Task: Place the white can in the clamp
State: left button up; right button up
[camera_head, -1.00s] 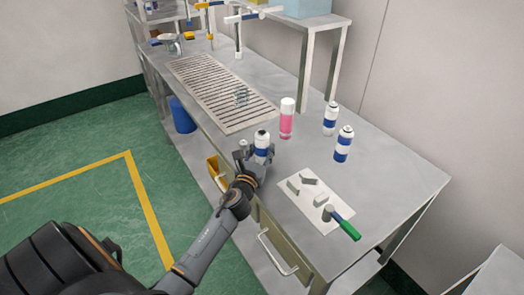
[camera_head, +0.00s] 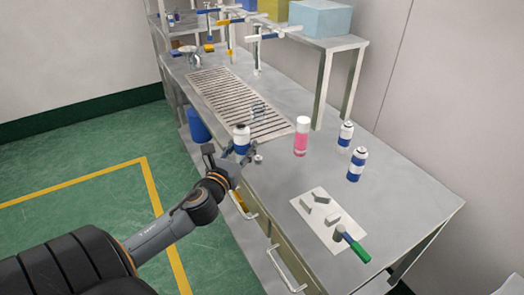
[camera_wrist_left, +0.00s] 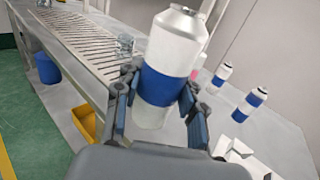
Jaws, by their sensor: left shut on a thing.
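My left gripper (camera_head: 236,156) is shut on a white can (camera_head: 241,133) with a blue band. It holds the can upright over the bench's front edge, left of the pink bottle. In the left wrist view the can (camera_wrist_left: 173,50) stands between the two fingers (camera_wrist_left: 155,108), slightly tilted in the picture, its silver top free. Stands with clamp-like arms (camera_head: 257,38), in white, blue and yellow, are at the far end of the bench. I cannot tell which one is the task's clamp. My right gripper is out of view.
Two more white-and-blue cans (camera_head: 345,134) (camera_head: 357,164) and a pink bottle (camera_head: 301,137) stand on the bench (camera_head: 400,195).

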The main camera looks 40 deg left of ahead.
pick_arm(q)
jog(key=s+d+r+m+h+b, duration=0.1)
jog(key=s+d+m+h+b, duration=0.2)
jog(key=d, duration=1.1)
jog(key=s+d+r+m+h, duration=0.15)
jog(key=s+d+h, duration=0.3)
jog(key=d, duration=0.95)
jog(key=b, duration=0.7)
send_over(322, 211)
jog(key=shift+m+h, duration=0.45)
jog(key=f, duration=0.9)
jog(key=shift+s+d+f, duration=0.1)
jog(key=shift+s, duration=0.25)
jog(key=shift+w+f, duration=0.4)
jog(key=shift+f, duration=1.65)
